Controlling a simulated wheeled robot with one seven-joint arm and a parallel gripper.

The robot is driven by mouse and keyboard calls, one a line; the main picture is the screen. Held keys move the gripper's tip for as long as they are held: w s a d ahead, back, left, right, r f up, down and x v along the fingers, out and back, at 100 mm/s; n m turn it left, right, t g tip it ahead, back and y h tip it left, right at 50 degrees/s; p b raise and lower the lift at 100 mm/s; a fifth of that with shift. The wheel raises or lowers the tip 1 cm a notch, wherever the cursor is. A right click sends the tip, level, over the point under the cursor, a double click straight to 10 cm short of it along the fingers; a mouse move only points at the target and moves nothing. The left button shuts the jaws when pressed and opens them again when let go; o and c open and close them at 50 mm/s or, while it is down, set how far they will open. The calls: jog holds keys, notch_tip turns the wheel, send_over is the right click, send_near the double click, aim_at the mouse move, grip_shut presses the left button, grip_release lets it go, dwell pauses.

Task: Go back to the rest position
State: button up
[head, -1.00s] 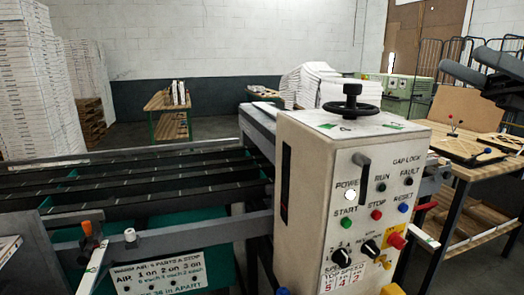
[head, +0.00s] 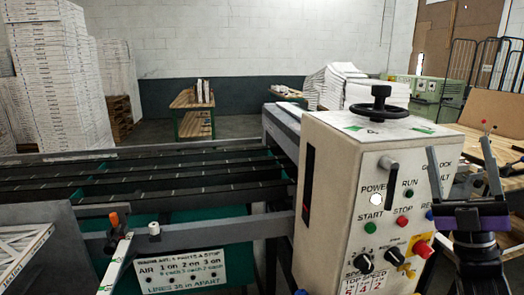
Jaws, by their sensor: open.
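My gripper (head: 464,178) is at the right side of the head view, in front of the right part of the machine's control box (head: 335,190). Its two dark fingers point upward and stand wide apart, with nothing between them. A purple band (head: 473,221) shows at the base of the fingers, and my dark wrist is below it. The gripper hides part of the control panel's right edge. I cannot tell the gap between gripper and panel.
The control box carries a black handwheel (head: 380,105), a green start button (head: 370,227) and a red knob (head: 422,250). A conveyor (head: 190,185) runs to the left. Stacked white boxes (head: 55,75) stand far left. A wooden table (head: 470,140) is behind the gripper.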

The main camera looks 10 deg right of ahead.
jog(key=s+a+f+m+g+h, duration=0.2)
jog(key=s+a+f+m+h, duration=0.2)
jog(key=f+m+h, duration=0.3)
jog(key=s+a+f+m+g+h, duration=0.3)
jog(key=s+f+m+h, duration=0.15)
jog(key=f+m, duration=0.35)
jog(key=s+a+f+m+g+h, duration=0.2)
jog(key=s+a+f+m+h, duration=0.3)
jog(key=f, duration=0.4)
jog(key=s+a+f+g+y, duration=0.2)
jog(key=s+f, duration=0.1)
jog(key=s, duration=0.5)
jog(key=s+a+f+n+g+y, duration=0.1)
jog(key=s+a+f+g+y, duration=0.1)
jog(key=s, duration=0.6)
jog(key=s+a+f+n+g+y, duration=0.1)
jog(key=s+a+f+g+y, duration=0.1)
jog(key=s+f, duration=0.4)
jog(key=shift+s+a+g, duration=0.7)
jog(key=shift+s+a, duration=0.15)
jog(key=shift+s, duration=0.1)
jog(key=shift+f+y, duration=0.1)
jog(key=shift+y, duration=0.15)
jog(key=shift+c, duration=0.3)
